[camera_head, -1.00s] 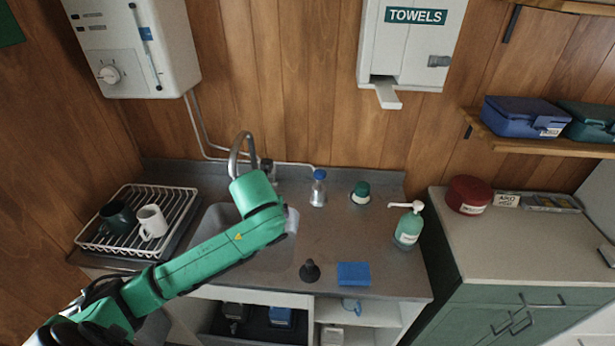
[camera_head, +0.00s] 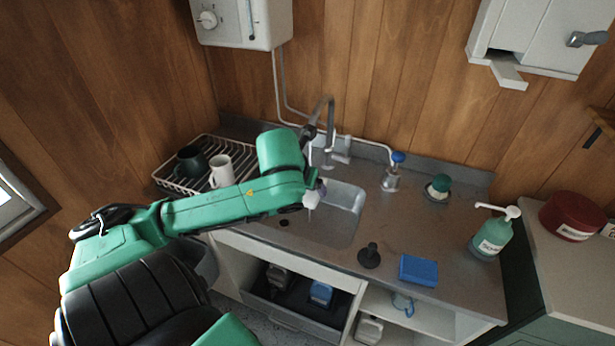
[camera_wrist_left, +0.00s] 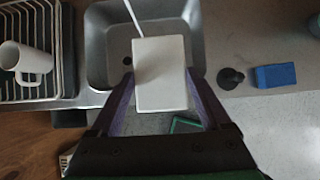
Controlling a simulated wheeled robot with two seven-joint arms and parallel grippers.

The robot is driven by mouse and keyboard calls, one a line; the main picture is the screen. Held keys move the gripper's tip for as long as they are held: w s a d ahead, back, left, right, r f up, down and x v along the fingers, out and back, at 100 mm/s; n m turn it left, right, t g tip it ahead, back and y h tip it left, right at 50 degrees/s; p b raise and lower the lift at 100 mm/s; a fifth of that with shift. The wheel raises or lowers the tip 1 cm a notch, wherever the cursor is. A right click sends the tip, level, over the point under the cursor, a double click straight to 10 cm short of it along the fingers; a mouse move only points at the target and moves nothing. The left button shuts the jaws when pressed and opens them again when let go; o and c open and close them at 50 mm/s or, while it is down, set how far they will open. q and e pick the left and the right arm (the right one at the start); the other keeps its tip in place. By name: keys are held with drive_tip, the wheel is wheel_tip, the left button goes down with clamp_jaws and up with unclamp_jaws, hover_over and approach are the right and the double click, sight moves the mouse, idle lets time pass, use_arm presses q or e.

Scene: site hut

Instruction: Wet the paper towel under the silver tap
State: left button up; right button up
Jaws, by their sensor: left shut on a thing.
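The silver tap (camera_head: 331,108) arches over the back of the steel sink (camera_head: 345,212). My left gripper (camera_head: 315,194) is over the sink's left part, below the tap. It is shut on the white paper towel (camera_wrist_left: 160,75), which shows as a pale rectangular pad between the two fingers in the left wrist view. In the head view only a small white part of the towel (camera_head: 311,200) shows. A thin pale streak (camera_wrist_left: 134,20), which looks like running water, meets the towel's far edge in the left wrist view. My right gripper is not in view.
A dish rack (camera_head: 172,184) with a dark mug and a white mug (camera_head: 221,172) stands left of the sink. A black plunger-like thing (camera_head: 369,256), a blue sponge (camera_head: 418,270) and a soap bottle (camera_head: 493,236) stand to the right. The towel dispenser (camera_head: 535,45) hangs above.

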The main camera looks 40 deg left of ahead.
use_arm(q)
drive_tip(key=shift+w+f+b, duration=0.15)
drive_tip(key=shift+f+b, duration=0.15)
drive_tip(key=shift+b, duration=0.65)
drive_tip(key=w+a, duration=0.1)
drive_tip(key=a, duration=0.1)
drive_tip(key=w+a+b, duration=0.1)
drive_tip(key=w, duration=0.1)
drive_tip(key=shift+w+a+f, duration=0.2)
drive_tip(key=shift+a, duration=0.15)
drive_tip(key=w+a+f+p, duration=0.1)
drive_tip(key=w+a+p, duration=0.2)
drive_tip(key=w+a, duration=0.1)
drive_tip(key=shift+w+a+f, duration=0.15)
drive_tip(key=shift+w+a, duration=0.15)
drive_tip(key=shift+a, duration=0.05)
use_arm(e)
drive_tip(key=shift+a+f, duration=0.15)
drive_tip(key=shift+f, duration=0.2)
use_arm(q)
drive_tip(key=shift+s, duration=0.1)
